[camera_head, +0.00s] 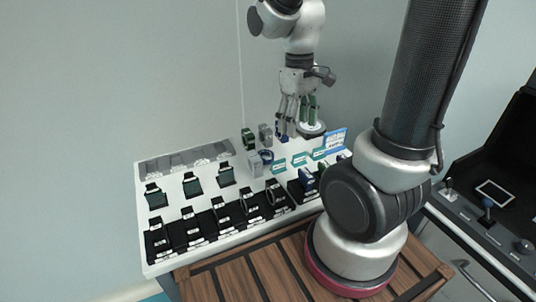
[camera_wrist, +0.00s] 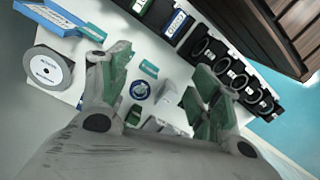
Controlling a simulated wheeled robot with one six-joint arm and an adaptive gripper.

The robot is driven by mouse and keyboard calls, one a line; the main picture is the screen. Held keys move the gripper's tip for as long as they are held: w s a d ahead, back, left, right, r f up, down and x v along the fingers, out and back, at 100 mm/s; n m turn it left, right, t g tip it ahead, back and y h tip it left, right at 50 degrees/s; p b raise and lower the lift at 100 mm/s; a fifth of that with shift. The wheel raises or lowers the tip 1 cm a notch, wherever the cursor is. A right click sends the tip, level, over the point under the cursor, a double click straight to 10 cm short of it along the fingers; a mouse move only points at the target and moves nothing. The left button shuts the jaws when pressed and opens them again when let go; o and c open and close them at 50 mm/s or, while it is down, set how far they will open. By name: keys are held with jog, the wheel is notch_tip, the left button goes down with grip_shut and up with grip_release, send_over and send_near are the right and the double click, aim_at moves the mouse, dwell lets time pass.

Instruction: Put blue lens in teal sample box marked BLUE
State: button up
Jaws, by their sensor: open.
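A small blue ring-shaped lens (camera_wrist: 140,90) lies between my fingers in the wrist view, on the white table top below them. In the head view a blue ring (camera_head: 266,156) stands on the table below and left of my gripper (camera_head: 296,122). My gripper (camera_wrist: 162,72) is open, with green pads, and holds nothing. Small teal pieces with pale labels (camera_head: 279,167) (camera_wrist: 149,68) stand near the ring; their lettering is too small to read, so I cannot tell which one is marked BLUE.
Black mounts with round openings (camera_wrist: 232,75) line the front of the white table (camera_head: 225,245). A grey disc (camera_wrist: 48,68) and a blue sign-like piece (camera_head: 335,140) stand to the right in the head view. Green and grey pieces (camera_head: 265,134) stand behind the ring.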

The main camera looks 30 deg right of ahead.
jog(key=w+a+f+n+g, duration=0.1)
jog(key=w+a+f+n, duration=0.1)
jog(key=w+f+n, duration=0.6)
jog(key=n+t, duration=0.1)
jog(key=n, duration=0.4)
send_over(265, 154)
jog(key=s, duration=0.1)
jog(key=shift+s+d+f, duration=0.15)
jog(key=shift+d+f, duration=0.05)
jog(key=shift+f, duration=0.8)
jog(key=n, duration=0.2)
jog(key=shift+w+a+n+t, duration=0.1)
jog(key=shift+w+n+t, duration=0.3)
jog(key=shift+f, duration=0.2)
notch_tip(265, 154, down, 7)
jog(key=shift+w+a+f, duration=0.15)
jog(key=shift+f, duration=0.05)
jog(key=shift+c, duration=0.3)
jog(key=c, duration=0.8)
jog(key=shift+c, duration=0.2)
